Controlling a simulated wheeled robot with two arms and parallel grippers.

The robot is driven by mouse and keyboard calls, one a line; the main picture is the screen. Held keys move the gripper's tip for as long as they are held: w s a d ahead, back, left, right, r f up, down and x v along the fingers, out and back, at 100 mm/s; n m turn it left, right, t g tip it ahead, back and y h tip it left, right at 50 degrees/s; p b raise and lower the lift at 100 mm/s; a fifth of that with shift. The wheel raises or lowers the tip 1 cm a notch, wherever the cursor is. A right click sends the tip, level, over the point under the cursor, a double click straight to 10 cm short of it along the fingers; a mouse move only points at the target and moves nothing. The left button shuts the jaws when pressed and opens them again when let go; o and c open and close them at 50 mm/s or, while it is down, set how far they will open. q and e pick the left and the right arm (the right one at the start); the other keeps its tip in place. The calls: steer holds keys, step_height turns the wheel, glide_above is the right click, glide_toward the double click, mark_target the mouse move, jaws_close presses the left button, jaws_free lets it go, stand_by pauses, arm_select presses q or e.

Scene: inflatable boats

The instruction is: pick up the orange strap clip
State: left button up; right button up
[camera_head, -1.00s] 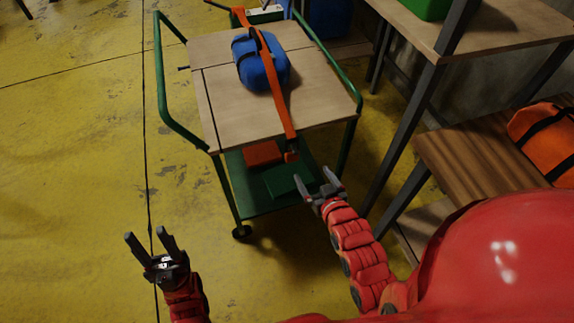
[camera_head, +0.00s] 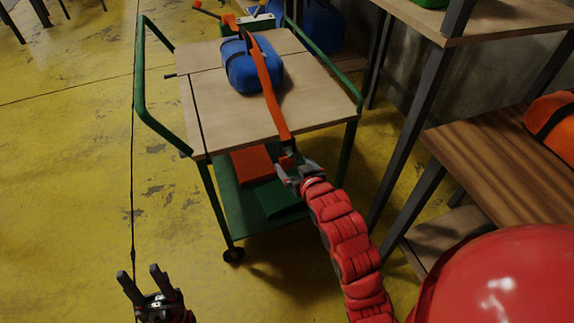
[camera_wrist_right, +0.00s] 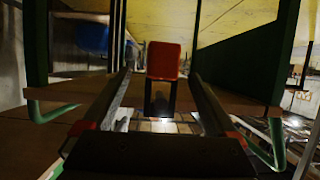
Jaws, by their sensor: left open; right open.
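An orange strap (camera_head: 268,88) runs over a blue bag (camera_head: 250,68) on the cart and hangs over the cart's front edge. Its clip (camera_head: 287,148) is at the hanging end, partly hidden by my right gripper. In the right wrist view, an orange block with a dark frame, which looks like the clip (camera_wrist_right: 163,60), sits between my fingers, with a gap on both sides. My right gripper (camera_head: 290,170) is open around the clip end; it also shows in the wrist view (camera_wrist_right: 160,78). My left gripper (camera_head: 141,274) is open and empty, low at left, away from the cart.
The green-framed cart has a wooden top (camera_head: 235,115) and a lower shelf with a red box (camera_head: 250,163) and a dark green box (camera_head: 275,197). A wooden bench (camera_head: 490,165) with an orange bag (camera_head: 553,125) stands at right. The yellow floor at left is clear.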

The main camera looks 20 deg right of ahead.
mark_target(288, 162)
steer(key=shift+a+f+b+x, duration=0.15)
steer(key=shift+b+x, duration=0.15)
steer(key=shift+x, duration=1.1)
steer(key=shift+a+f+b+x, duration=0.1)
steer(key=shift+b+x, duration=0.2)
steer(key=shift+x, duration=1.05)
steer(key=shift+s, duration=0.15)
jaws_close()
